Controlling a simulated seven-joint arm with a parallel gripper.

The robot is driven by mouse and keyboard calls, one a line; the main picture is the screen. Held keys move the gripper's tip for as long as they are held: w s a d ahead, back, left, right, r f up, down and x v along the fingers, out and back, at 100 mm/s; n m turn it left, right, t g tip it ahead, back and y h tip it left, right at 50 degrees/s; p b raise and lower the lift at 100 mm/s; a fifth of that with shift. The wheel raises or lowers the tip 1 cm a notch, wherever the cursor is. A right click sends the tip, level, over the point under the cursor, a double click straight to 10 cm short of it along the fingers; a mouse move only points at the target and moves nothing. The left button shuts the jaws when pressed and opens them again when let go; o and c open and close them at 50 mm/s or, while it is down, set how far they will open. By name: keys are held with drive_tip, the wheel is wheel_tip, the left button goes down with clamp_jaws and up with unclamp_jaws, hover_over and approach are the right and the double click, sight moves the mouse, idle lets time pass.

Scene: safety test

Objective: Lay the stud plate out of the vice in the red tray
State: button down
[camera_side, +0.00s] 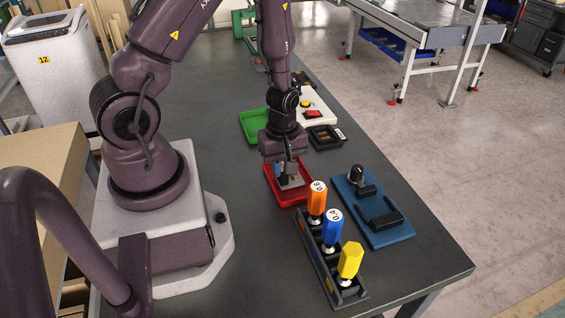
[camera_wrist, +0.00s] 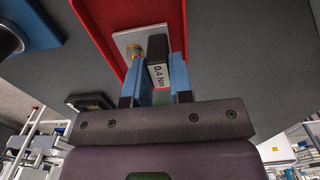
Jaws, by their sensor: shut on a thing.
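My gripper (camera_side: 289,174) is over the red tray (camera_side: 270,186) in the side view. In the wrist view my gripper (camera_wrist: 159,72) has its blue fingers shut on the black block, labelled 0.4 Nm, of the stud plate (camera_wrist: 125,38). The stud plate is a pale grey plate with a brass stud; it also shows under the fingers in the side view (camera_side: 293,183). The plate lies within the outline of the red tray (camera_wrist: 97,22); whether it touches the floor is unclear. The blue-based fixture (camera_side: 388,232), seemingly the vice, stands to the right with no plate in it.
A black rack (camera_side: 320,262) with orange, blue and yellow-handled drivers stands close in front of the tray. A green tray (camera_side: 254,127), a black box (camera_side: 325,137) and a white panel with a yellow button (camera_side: 314,108) are behind. Bare table lies left of the tray.

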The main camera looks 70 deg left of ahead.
drive_tip(key=shift+f, duration=0.15)
drive_tip(key=c, duration=0.9)
unclamp_jaws()
drive_tip(key=shift+r, duration=3.55)
